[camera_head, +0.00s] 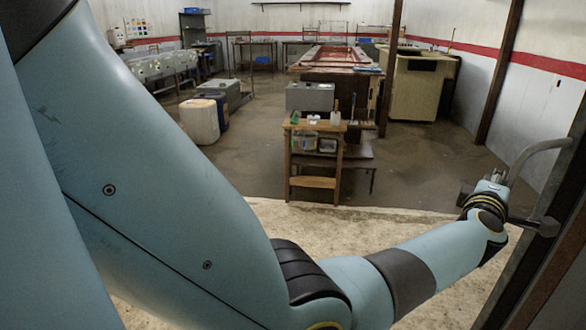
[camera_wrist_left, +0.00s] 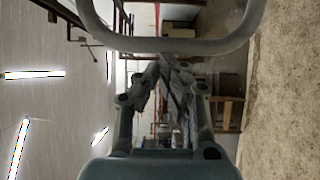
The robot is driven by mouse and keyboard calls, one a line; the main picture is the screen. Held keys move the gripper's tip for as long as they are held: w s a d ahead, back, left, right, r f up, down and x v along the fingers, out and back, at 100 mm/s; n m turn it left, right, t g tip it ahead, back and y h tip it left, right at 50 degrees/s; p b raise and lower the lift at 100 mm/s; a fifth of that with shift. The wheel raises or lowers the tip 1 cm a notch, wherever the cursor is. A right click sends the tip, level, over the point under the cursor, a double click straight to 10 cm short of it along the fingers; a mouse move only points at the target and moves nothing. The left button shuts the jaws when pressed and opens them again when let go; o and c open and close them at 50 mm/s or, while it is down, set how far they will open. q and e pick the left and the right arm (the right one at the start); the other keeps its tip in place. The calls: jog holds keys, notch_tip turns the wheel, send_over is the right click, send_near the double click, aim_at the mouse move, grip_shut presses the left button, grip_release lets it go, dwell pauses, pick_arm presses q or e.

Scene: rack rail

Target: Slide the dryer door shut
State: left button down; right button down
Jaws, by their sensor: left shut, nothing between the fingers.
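A grey curved bar handle (camera_head: 541,147) is at the right of the head view, joined to a dark upright door edge (camera_head: 560,215) that runs down the right side. My left arm reaches across to it. My left gripper (camera_head: 497,177) is shut and empty beside the handle; touching or apart cannot be told from the head view. In the left wrist view the handle (camera_wrist_left: 180,45) curves across the top as a U, and the fingertips of my left gripper (camera_wrist_left: 172,62) lie just below its bar. Most of the door is out of view. My right gripper is not in view.
A wooden stand (camera_head: 316,183) with small containers is ahead in the middle. A white drum (camera_head: 199,120) stands at the left, and a beige tank (camera_head: 418,85) at the back right. Dark posts rise at the right. The floor between is clear.

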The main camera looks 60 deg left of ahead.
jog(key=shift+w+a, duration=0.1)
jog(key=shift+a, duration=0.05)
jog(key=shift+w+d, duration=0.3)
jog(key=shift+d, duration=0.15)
